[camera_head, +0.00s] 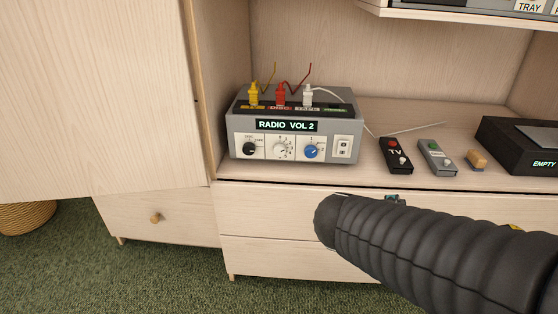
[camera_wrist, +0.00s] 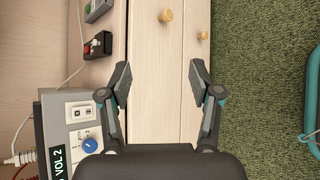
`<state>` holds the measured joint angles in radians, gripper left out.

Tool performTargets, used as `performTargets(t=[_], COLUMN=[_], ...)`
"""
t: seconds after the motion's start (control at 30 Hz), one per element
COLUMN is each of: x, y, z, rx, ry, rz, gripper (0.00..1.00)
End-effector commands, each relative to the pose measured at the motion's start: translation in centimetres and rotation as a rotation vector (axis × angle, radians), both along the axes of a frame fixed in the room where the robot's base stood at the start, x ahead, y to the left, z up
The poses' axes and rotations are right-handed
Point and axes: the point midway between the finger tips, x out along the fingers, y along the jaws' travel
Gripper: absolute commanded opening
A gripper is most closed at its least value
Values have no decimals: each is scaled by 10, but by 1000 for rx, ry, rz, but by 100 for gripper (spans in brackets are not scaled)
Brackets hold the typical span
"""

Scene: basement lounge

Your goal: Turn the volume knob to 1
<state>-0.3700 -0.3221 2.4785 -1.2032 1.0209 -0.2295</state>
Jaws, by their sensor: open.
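A grey radio unit (camera_head: 345,105) stands on the cabinet shelf. Its green display (camera_head: 287,126) reads "RADIO VOL 2". Its front carries a black knob (camera_head: 249,149), a white knob (camera_head: 281,150) with a scale around it, a blue knob (camera_head: 311,151) and a white switch plate (camera_head: 343,149). The labels are too small to tell which knob is volume. In the wrist view the blue knob (camera_wrist: 90,146) is at lower left, apart from my gripper (camera_wrist: 160,83), which is open and empty in front of the drawers. In the head view my black arm mostly hides the gripper.
Yellow, red and white plugs with wires stand on top of the unit. A cabinet door (camera_head: 90,100) is at left.

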Motion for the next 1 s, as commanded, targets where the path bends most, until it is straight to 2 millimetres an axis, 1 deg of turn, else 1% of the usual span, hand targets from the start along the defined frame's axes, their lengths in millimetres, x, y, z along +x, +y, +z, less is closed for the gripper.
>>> performTargets(t=[0.03, 0.07, 0.1, 0.17, 0.2, 0.27, 0.3, 0.37, 0.4, 0.5, 0.6, 0.7, 0.77, 0.87, 1.0], x=[17, 27, 39, 58, 70, 86, 94, 105, 110, 117, 118, 119, 121, 128, 149], y=[12, 19, 30, 50, 66, 93, 112, 142, 161, 202, 232, 248, 252, 253, 251], z=[-4, -3, -2, -1, 0, -1, -2, -5, -6, -12, -17, -20, -20, -20, -20], rx=[-105, -169, -255, -381, -464, -587, -664, -772, -837, -970, -1058, -1105, -1118, -1124, -1122], ry=[19, 27, 34, 40, 40, 37, 30, 18, 7, -22, -48, -63, -68, -70, -68], rz=[95, 149, 222, 334, 411, 523, 594, 697, 759, 887, 974, 1019, 1031, 1034, 1032], gripper=[63, 63, 63, 63, 63, 63, 63, 63, 63, 63, 63, 63, 63, 63, 63])
